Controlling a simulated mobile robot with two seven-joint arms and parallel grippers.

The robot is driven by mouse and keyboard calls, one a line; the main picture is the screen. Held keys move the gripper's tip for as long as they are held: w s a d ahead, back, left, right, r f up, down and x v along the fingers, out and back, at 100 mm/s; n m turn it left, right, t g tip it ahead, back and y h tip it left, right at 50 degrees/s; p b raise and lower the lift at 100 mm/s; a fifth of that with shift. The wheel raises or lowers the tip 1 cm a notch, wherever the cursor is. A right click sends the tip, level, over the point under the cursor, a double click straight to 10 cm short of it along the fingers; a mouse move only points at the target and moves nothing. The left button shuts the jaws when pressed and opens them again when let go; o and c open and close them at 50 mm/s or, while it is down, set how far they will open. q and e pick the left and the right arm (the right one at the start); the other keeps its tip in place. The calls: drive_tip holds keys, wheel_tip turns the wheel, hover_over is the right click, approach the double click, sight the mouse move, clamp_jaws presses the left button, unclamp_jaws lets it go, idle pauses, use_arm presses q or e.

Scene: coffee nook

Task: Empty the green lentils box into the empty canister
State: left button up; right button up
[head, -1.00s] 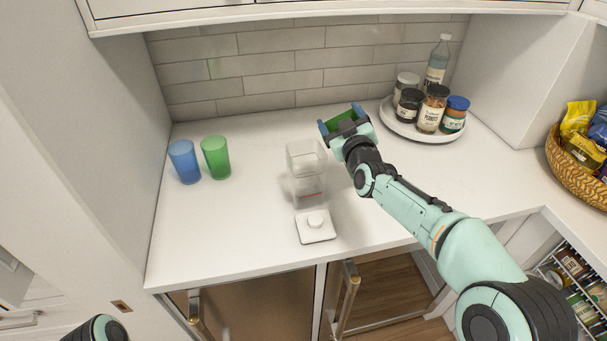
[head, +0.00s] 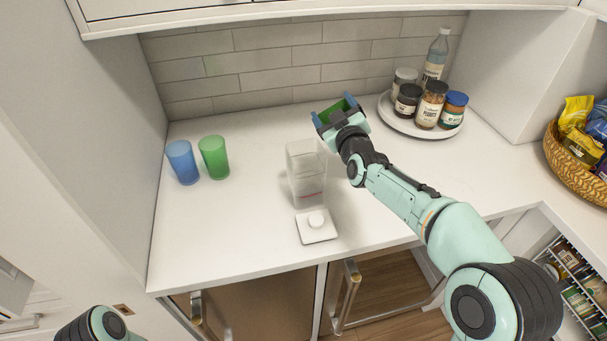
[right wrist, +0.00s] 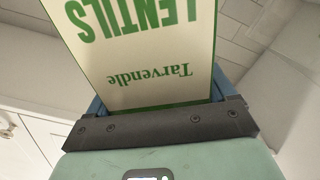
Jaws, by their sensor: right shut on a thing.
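My right gripper (head: 337,112) is shut on the green lentils box (head: 342,108), above the counter behind and to the right of the canister. In the right wrist view the box (right wrist: 150,50) shows its cream face with green "LENTILS" lettering, upside down, between the fingers. The clear canister (head: 305,172) stands open on the counter, with a small red mark low on its side. Its white square lid with a round knob (head: 316,225) lies in front of it. I cannot tell whether the box is open. Only part of my left arm shows at the bottom left; its gripper is out of view.
A blue cup (head: 183,162) and a green cup (head: 214,157) stand to the left. A white round tray (head: 414,131) with several jars and a bottle is at the back right. A wicker basket (head: 577,168) of packets is far right. The counter's front left is clear.

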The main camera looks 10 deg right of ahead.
drive_tip(key=shift+a, duration=0.1)
drive_tip(key=shift+s+r, duration=0.2)
drive_tip(key=shift+s, duration=0.2)
drive_tip(key=shift+s+a, duration=0.35)
drive_tip(key=shift+s, duration=0.4)
drive_tip(key=shift+s+a, duration=0.3)
drive_tip(key=shift+s, duration=0.35)
drive_tip(key=shift+s+a, duration=0.3)
drive_tip(key=shift+s, duration=0.35)
